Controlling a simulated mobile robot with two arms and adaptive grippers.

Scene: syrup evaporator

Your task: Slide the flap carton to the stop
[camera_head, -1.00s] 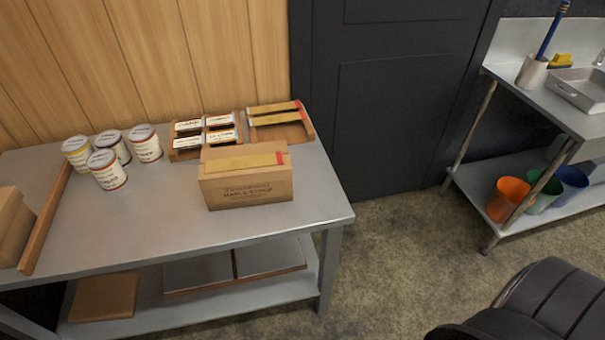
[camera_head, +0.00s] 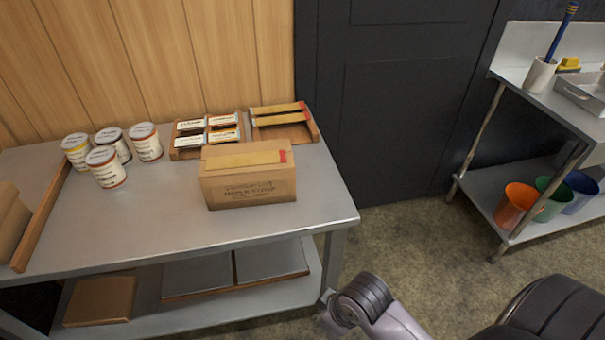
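The flap carton (camera_head: 247,187) is a brown cardboard box with printed lettering on its front and a tan strip with a red end along its top. It stands on the grey metal table (camera_head: 180,225), right of the middle and close to the front edge. A long wooden bar (camera_head: 42,215) lies across the table's left side, well apart from the carton; I cannot tell for sure that it is the stop. Neither of my grippers is in view. Only a part of my own arm shows at the bottom right, beside the table.
Several cans (camera_head: 105,167) stand between the bar and the carton, toward the back. A label rack (camera_head: 207,136) and a strip holder (camera_head: 283,125) sit behind the carton. Brown cartons (camera_head: 10,225) lie left of the bar. The table's front middle is clear. A sink bench (camera_head: 545,100) stands at right.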

